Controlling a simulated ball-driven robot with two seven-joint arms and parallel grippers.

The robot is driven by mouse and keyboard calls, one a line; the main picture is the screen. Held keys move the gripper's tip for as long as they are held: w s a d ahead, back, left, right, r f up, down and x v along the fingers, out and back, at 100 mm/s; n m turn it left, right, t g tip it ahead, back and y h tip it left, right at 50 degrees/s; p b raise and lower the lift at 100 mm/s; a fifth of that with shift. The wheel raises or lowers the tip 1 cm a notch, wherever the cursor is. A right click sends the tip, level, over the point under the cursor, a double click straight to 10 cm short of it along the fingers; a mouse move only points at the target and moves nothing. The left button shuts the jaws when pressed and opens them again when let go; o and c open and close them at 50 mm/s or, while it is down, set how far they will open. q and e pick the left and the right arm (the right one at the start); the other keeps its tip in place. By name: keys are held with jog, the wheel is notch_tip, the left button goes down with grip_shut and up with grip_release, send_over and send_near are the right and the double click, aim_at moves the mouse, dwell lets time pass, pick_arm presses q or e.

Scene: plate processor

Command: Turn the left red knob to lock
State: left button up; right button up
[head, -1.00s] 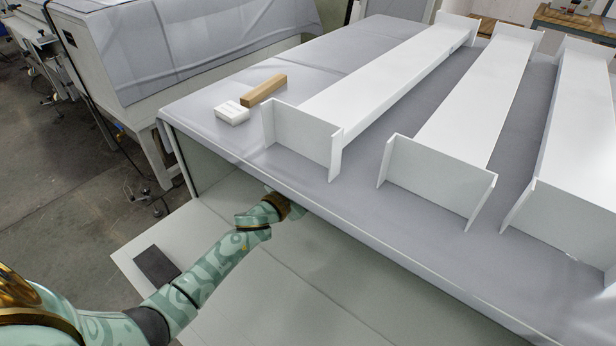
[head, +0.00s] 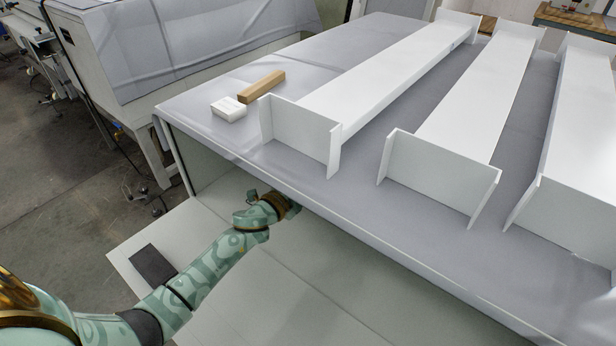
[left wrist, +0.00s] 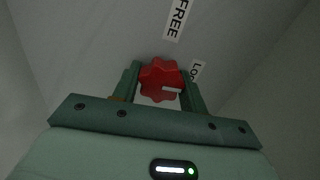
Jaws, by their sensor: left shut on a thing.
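The red knob (left wrist: 161,79) has a scalloped rim and a pale bar marking that points right, towards the partly hidden "Lo..." label (left wrist: 196,71). A "FREE" label (left wrist: 175,19) is above it in the left wrist view. My left gripper (left wrist: 161,88) has its two green fingers on either side of the knob and is shut on it. In the head view my left arm (head: 215,265) reaches under the table's front edge, so the knob and the fingertips are hidden there. My right gripper is not in view.
The grey-topped machine (head: 330,195) overhangs my left arm. Long white channels (head: 385,75) lie on top, with a white box (head: 228,109) and a wooden block (head: 261,87) at the left. A white lower surface (head: 250,320) is below the arm.

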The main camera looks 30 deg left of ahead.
pick_arm(q)
jog(key=shift+f+m, duration=0.15)
jog(key=shift+m, duration=0.15)
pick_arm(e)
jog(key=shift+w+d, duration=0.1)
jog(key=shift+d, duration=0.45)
